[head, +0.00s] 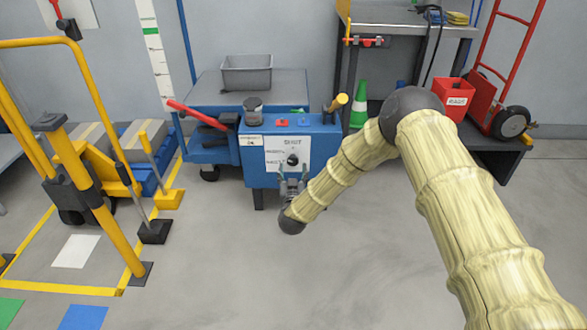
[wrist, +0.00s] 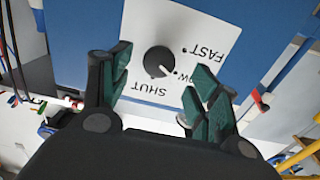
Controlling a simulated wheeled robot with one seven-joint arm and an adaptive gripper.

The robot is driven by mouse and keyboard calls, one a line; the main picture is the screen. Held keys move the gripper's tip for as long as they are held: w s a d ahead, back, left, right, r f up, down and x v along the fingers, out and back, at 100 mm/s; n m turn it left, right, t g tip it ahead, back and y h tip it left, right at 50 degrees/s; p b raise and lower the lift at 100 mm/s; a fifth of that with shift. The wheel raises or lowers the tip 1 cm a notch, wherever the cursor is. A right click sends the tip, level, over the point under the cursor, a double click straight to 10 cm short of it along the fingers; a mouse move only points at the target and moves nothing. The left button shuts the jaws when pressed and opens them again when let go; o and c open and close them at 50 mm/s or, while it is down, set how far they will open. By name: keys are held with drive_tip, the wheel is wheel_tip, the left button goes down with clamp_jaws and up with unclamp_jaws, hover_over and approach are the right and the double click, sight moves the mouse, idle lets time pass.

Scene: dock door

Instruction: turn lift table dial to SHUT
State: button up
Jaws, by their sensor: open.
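The lift table dial (head: 293,160) is a round black knob on a white plate (head: 276,158) on the front of the blue lift table. In the wrist view the dial (wrist: 158,61) appears upside down, with SHUT, SLOW and FAST printed around it. Its pale pointer mark faces lower right there, toward the partly hidden SLOW and away from SHUT. My gripper (head: 291,187) is just in front of the plate. In the wrist view its green-padded fingers are spread wide on both sides of the dial, with gaps; no contact shows.
The blue lift table (head: 262,178) carries a grey bin (head: 247,72) and a red lever (head: 195,115). A yellow frame (head: 80,150) stands left. A workbench (head: 400,28), green cone (head: 359,103), red bucket (head: 453,97) and hand truck (head: 510,122) stand right. Floor in front is clear.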

sight(293, 163)
drive_tip(key=shift+w+b, duration=0.85)
drive_tip(key=shift+w, duration=1.7)
drive_tip(key=c, duration=1)
drive_tip(key=shift+d, duration=0.2)
drive_tip(key=shift+a, duration=0.15)
